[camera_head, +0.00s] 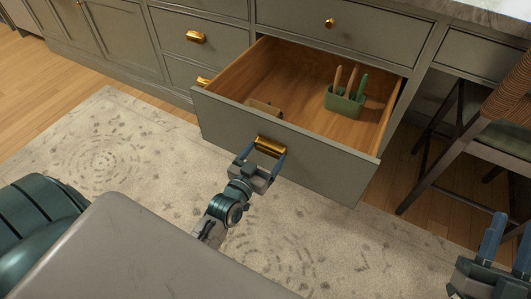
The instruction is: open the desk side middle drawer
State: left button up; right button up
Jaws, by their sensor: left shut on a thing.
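The drawer (290,146) is pulled far out of the grey-green cabinet, and its wooden inside shows. Its brass handle (270,146) is on the middle of the drawer front. My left gripper (262,163) is at this handle, shut on it, with blue fingers on either side. My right gripper (505,240) is at the lower right, away from the drawer, with its two blue fingers apart and nothing between them.
In the drawer stand a green holder (345,103) with several utensils and a small brown item (263,107) near the front left. A stool (485,130) stands to the right. A patterned rug (130,150) covers the floor in front.

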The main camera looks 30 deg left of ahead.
pick_arm(q)
jog(key=o, duration=1.3)
pick_arm(e)
jog(key=shift+f, duration=0.1)
